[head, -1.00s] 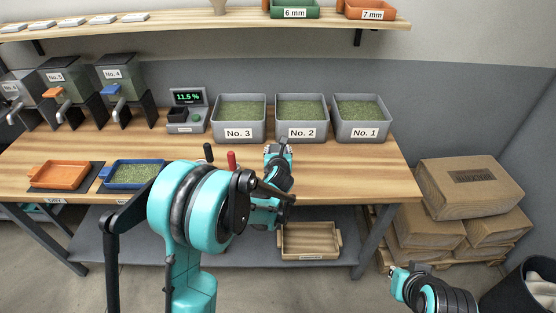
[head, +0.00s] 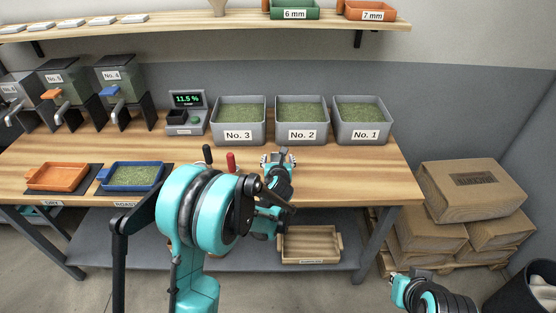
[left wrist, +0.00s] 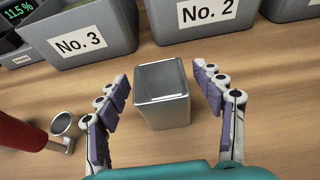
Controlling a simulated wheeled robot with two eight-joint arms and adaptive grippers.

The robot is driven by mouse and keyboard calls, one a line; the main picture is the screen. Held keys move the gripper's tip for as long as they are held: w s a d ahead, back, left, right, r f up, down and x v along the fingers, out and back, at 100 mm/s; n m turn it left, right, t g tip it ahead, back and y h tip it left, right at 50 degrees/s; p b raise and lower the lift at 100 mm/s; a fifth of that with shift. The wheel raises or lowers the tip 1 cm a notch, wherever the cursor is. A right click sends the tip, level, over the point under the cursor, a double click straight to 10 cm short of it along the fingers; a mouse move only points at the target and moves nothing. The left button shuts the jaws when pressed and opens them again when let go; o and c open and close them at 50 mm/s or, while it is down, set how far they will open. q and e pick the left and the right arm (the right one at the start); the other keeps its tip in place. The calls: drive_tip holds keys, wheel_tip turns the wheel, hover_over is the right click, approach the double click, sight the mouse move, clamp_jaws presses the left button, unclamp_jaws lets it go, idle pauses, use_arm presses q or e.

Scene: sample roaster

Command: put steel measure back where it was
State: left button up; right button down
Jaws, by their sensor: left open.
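The steel measure (left wrist: 162,112) is a square metal cup, open at the top. In the left wrist view it stands upright on the wooden bench, in front of the No. 3 and No. 2 bins. My left gripper (left wrist: 160,82) is open, with one finger on each side of the measure and a small gap at both sides. In the head view the left gripper (head: 277,158) is over the bench, and its fingers largely hide the measure. My right gripper (head: 413,274) is low at the lower right, away from the bench; its jaws are too unclear to read.
Grey bins No. 3 (head: 238,119), No. 2 (head: 302,119) and No. 1 (head: 361,120) stand behind. A red-handled tool (left wrist: 30,133) with a round metal end is close on the left. A meter (head: 187,112) stands left of the bins. The bench right of the gripper is clear.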

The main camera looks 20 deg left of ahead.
use_arm(q)
drive_tip(key=s+r+n+g+p, duration=0.1)
drive_tip(key=s+r+n, duration=0.2)
drive_tip(key=s+n, duration=0.4)
drive_tip(key=s+r+n+g+h+p, duration=0.1)
drive_tip(key=s+r+n, duration=0.25)
drive_tip(key=s, duration=0.45)
drive_tip(key=s+r+n+g+p, duration=0.1)
drive_tip(key=s+r+n, duration=0.1)
drive_tip(key=s+n, duration=0.5)
drive_tip(key=s+d+n+g+h, duration=0.2)
drive_tip(key=s+d+n+g, duration=0.1)
drive_tip(key=s+n, duration=1.1)
drive_tip(key=shift+s+f+n+h, duration=0.3)
drive_tip(key=shift+s+n+h, duration=0.1)
drive_tip(key=shift+n, duration=0.25)
